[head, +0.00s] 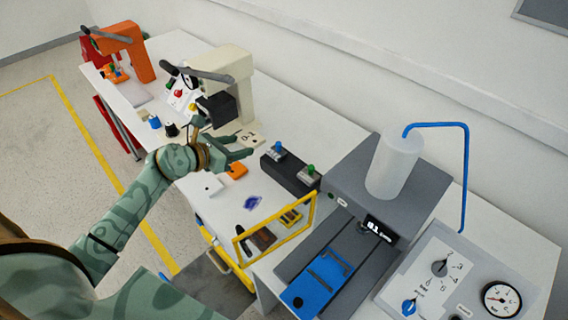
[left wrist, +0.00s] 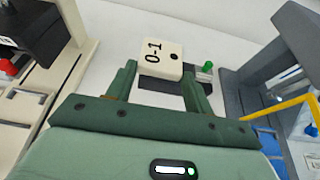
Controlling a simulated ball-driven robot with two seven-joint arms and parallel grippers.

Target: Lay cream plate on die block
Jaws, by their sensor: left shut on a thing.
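The cream plate (left wrist: 162,58), marked 0-1 with a dark hole, sits at the fingertips of my left gripper (left wrist: 160,72) in the left wrist view. My left gripper is shut on it. In the head view the left gripper (head: 238,149) is beside the cream press, and the cream plate (head: 249,138) shows at its fingers. I cannot tell for sure which thing is the die block. A black block (head: 216,109) sits at the front of the cream press. My right gripper is not in view.
A cream lever press (head: 232,70) and an orange one (head: 140,55) stand along the table. A dark block with blue and green knobs (head: 290,173), an orange piece (head: 236,170) and a yellow frame (head: 275,228) are nearby. A grey machine (head: 352,190) stands to the right.

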